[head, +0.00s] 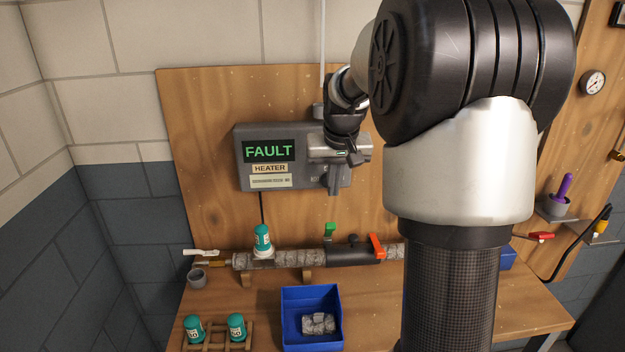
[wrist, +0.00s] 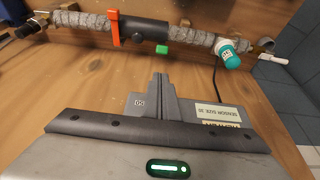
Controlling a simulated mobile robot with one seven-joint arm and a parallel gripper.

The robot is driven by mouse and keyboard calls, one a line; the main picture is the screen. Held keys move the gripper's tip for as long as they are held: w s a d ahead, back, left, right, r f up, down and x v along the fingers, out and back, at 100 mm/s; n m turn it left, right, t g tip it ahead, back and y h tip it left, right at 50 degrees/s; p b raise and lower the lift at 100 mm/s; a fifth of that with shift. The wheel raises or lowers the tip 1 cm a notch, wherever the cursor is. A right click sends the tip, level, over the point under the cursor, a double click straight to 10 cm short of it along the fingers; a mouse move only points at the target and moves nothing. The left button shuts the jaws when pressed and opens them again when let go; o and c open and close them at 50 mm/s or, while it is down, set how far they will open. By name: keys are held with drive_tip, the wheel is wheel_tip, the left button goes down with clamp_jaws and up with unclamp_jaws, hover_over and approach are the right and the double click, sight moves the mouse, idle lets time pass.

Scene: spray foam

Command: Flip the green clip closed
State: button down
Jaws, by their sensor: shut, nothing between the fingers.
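The green clip (head: 330,230) stands up from the left end of the black sleeve (head: 350,257) on the pipe. In the wrist view the green clip (wrist: 162,48) is a small block at the edge of the black sleeve (wrist: 144,34). The orange clip (head: 377,246) is at the sleeve's other end; it also shows in the wrist view (wrist: 115,27), lying across the sleeve. My gripper (head: 333,190) is shut and empty, in front of the grey heater box, above and apart from the green clip. Its fingers (wrist: 159,80) point toward the pipe in the wrist view.
The grey heater box (head: 243,150) reads FAULT. A teal-capped bottle (head: 263,240) stands on the pipe left of the green clip. A blue bin (head: 312,293) and two teal-capped bottles in a wooden rack (head: 215,347) are below. Open board lies between gripper and pipe.

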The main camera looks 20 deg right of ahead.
drive_tip(key=x, duration=0.9)
drive_tip(key=shift+s+f, duration=0.15)
drive_tip(key=shift+f, duration=0.3)
